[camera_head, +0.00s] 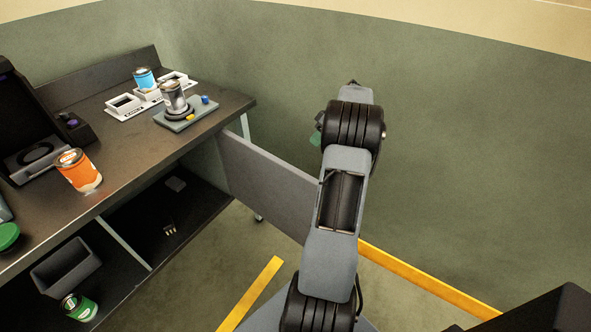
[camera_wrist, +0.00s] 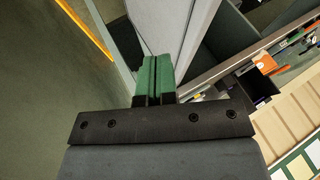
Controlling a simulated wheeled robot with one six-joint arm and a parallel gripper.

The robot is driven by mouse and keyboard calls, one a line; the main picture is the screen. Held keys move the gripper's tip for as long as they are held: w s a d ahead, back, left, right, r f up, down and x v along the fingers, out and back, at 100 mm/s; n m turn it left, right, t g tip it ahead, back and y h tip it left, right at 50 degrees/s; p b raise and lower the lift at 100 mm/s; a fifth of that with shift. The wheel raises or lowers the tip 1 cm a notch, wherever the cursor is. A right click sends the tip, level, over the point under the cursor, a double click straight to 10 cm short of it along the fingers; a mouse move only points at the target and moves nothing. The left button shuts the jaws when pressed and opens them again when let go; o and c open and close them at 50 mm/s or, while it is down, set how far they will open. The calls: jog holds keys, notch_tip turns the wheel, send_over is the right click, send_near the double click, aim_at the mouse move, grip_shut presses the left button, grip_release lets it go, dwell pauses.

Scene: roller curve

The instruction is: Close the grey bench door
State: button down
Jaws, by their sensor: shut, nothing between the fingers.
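The grey bench door (camera_head: 265,185) stands open in the head view, swung out from the right end of the dark bench. My arm hides its outer end. In the wrist view a light grey panel (camera_wrist: 168,25), which looks like the door, lies just beyond my fingers. My gripper (camera_wrist: 156,72) is shut and empty, its green fingertips pressed together. Whether they touch the panel I cannot tell. In the head view my arm hides most of the gripper; only a bit of green shows beside the wrist.
The bench top (camera_head: 125,178) holds an orange can (camera_head: 79,171), a blue can (camera_head: 144,78) and a metal can on a grey fixture (camera_head: 187,117). Below, the open compartment holds a grey bin (camera_head: 66,268) and a green can (camera_head: 79,307). Yellow lines mark the floor; a green wall stands behind.

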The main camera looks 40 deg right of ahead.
aim_at(295, 168)
jog(key=s+a+r+x, duration=0.1)
jog(key=a+x, duration=0.1)
jog(key=x, duration=0.9)
jog(key=shift+a+f+p, duration=0.3)
jog(key=shift+p, duration=0.15)
jog(key=shift+s, duration=0.2)
